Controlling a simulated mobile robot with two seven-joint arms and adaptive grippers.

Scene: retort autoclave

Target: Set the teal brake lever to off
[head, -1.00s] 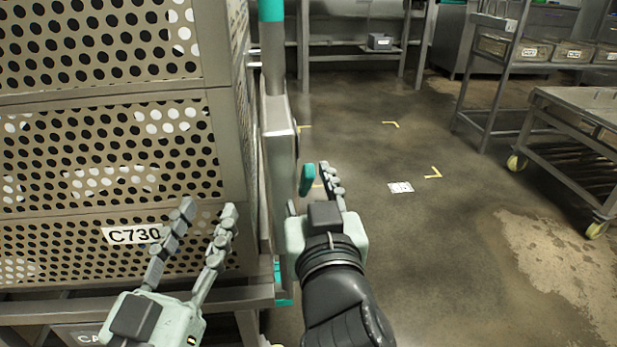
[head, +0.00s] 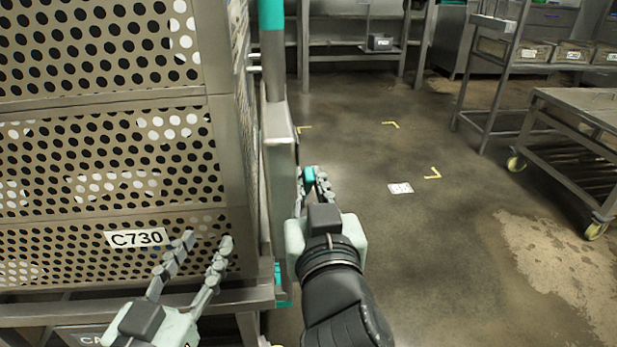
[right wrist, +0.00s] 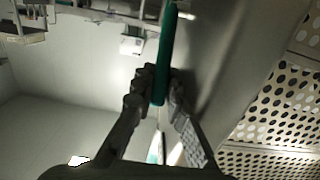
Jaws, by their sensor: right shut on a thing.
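The teal brake lever (head: 309,174) sits on the right side of the perforated metal cart, beside its upright post. In the head view only its top shows between my right fingers. In the right wrist view the lever (right wrist: 166,60) is a long teal bar whose end lies between the fingertips. My right gripper (head: 313,184) is shut on the lever; it also shows in the right wrist view (right wrist: 160,92). My left gripper (head: 206,250) is open and empty in front of the cart's lower panel, near the C730 label.
The perforated cart (head: 232,130) fills the left side, with a teal-topped post (head: 272,60) at its right corner. Floor to the right is clear, with yellow corner marks and a white label (head: 400,188). A low metal trolley (head: 575,110) stands at far right.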

